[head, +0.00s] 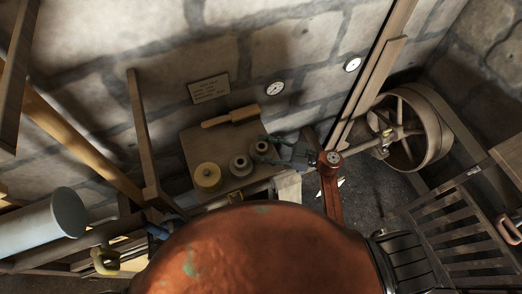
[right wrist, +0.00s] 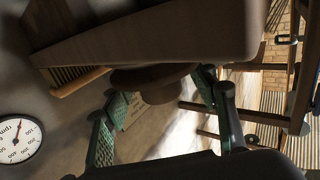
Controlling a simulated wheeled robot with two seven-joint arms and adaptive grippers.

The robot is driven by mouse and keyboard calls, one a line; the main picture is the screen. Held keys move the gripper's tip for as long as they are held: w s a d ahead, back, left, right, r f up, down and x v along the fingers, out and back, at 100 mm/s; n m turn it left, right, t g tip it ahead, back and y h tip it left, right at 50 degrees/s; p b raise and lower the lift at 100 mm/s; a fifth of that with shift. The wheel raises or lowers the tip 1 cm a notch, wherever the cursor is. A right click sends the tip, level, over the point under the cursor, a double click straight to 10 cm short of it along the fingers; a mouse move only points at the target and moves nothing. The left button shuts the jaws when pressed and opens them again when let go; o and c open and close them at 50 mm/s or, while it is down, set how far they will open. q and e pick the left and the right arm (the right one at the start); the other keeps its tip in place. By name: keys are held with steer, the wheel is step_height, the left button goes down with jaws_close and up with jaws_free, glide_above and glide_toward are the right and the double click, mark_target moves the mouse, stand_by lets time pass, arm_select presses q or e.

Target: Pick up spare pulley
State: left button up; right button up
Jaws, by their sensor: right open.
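A grey-brown pulley (head: 262,148) stands at the right end of a small wooden shelf (head: 195,145) against the stone wall. A similar pulley (head: 239,165) and a yellow spool-like one (head: 207,176) stand to its left; I cannot tell which is called the spare. My right gripper (head: 268,150) is open, with its green-padded fingers at the right pulley. In the right wrist view, a dark round piece (right wrist: 152,77) shows between the fingers, under a wooden board. Contact is not clear. My left gripper is not visible.
A sign (head: 208,90) and dials (head: 275,88) are on the wall. A large spoked wheel (head: 408,132) stands at right.

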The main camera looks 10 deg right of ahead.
steer(key=shift+w+a, duration=0.1)
steer(key=shift+a, duration=0.1)
steer(key=shift+c, duration=0.5)
jaws_close()
stand_by(0.3)
steer(key=shift+r, duration=0.2)
